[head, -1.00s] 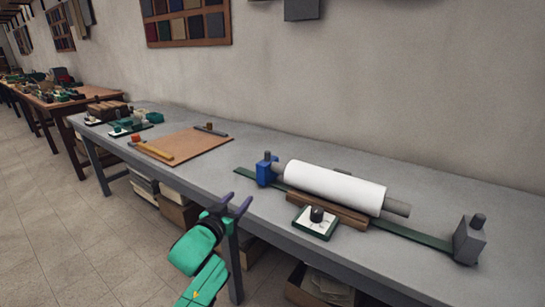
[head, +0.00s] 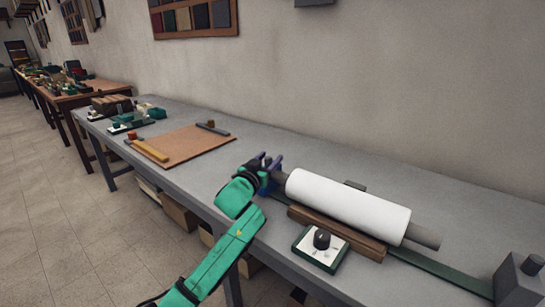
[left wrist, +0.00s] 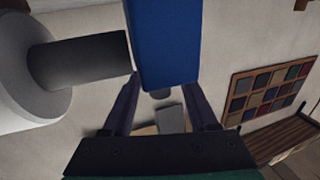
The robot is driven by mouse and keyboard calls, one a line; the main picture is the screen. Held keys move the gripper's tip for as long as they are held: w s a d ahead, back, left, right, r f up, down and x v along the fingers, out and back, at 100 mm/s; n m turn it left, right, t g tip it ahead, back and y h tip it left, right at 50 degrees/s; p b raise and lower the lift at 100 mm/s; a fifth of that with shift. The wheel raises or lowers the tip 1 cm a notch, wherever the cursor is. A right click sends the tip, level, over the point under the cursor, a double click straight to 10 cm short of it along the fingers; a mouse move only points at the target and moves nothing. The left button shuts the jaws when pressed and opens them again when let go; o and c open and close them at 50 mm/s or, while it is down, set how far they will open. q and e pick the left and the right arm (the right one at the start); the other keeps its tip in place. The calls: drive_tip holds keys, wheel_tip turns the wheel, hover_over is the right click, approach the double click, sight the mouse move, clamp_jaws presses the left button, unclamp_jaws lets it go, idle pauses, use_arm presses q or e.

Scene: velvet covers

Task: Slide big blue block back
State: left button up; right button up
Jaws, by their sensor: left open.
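The big blue block (head: 267,188) stands at the left end of the green rail (head: 440,267), mostly hidden behind my left gripper in the head view. In the left wrist view the blue block (left wrist: 163,40) is large, at the top centre. My left gripper (head: 270,163) is at the block, and its two dark fingers are open. In the left wrist view the fingers (left wrist: 162,92) lie on either side of the block's lower end. I cannot tell whether they touch it. My right gripper is out of view.
A white roll (head: 348,207) on a grey bar lies right of the block, over a wooden strip (head: 335,234). A white dial box (head: 320,247) sits in front. A grey end block (head: 520,282) stands at the right. A brown board (head: 180,147) lies left.

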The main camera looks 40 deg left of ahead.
use_arm(q)
drive_tip(key=shift+x, duration=1.25)
clamp_jaws()
idle(0.4)
